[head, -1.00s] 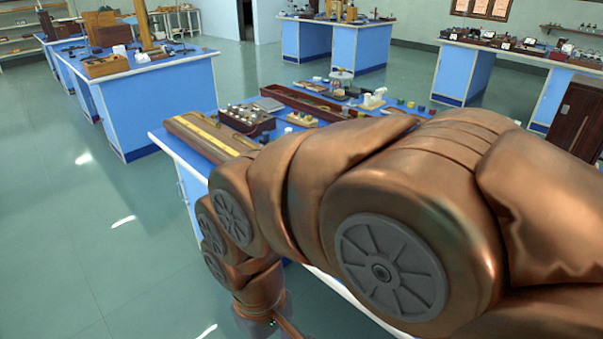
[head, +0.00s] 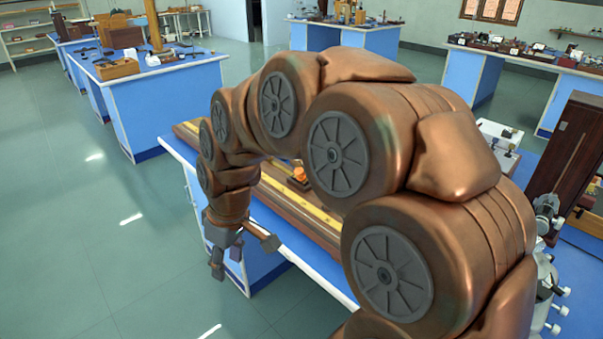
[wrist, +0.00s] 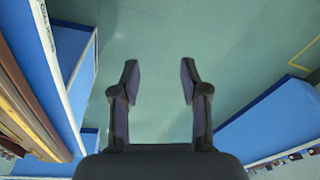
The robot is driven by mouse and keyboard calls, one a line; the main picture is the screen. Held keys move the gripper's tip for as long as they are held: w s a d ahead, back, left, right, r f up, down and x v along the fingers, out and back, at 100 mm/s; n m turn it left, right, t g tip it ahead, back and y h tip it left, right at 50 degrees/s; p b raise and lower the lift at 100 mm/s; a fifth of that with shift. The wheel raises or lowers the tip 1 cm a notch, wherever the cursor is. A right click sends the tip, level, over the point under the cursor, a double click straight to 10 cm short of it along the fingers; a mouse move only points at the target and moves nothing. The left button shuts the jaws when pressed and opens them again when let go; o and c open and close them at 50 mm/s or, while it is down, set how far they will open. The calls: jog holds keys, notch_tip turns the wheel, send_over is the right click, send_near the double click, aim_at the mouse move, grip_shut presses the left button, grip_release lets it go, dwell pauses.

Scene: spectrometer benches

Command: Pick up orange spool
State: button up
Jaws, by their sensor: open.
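A small orange object (head: 299,174), which looks like the spool, sits beside the long wooden rail with a yellow scale on the near bench in the head view. My arm partly hides it. My gripper (head: 243,256) hangs off the bench's left edge, over the floor, left of and nearer than the orange object. In the wrist view my gripper (wrist: 160,82) is open, with only floor between the fingers. The orange object does not show in the wrist view.
The near blue bench (head: 180,152) bears the long wooden rail (head: 325,232), whose edge shows left in the wrist view. A tall dark wooden cabinet (head: 568,150) stands at right. My arm hides much of the bench top. Open floor (head: 70,230) lies left.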

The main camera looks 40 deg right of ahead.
jog(key=w+d+r+n+t+p, duration=0.1)
jog(key=w+d+r+t+p, duration=0.1)
jog(key=w+d, duration=0.6)
jog(key=n+t+h+p, duration=0.1)
jog(key=t+h+p, duration=0.2)
jog(key=p, duration=0.2)
send_near(301, 171)
jog(key=x, duration=0.3)
jog(key=shift+p+x, duration=1.7)
jog(key=shift+x, duration=2.05)
grip_shut()
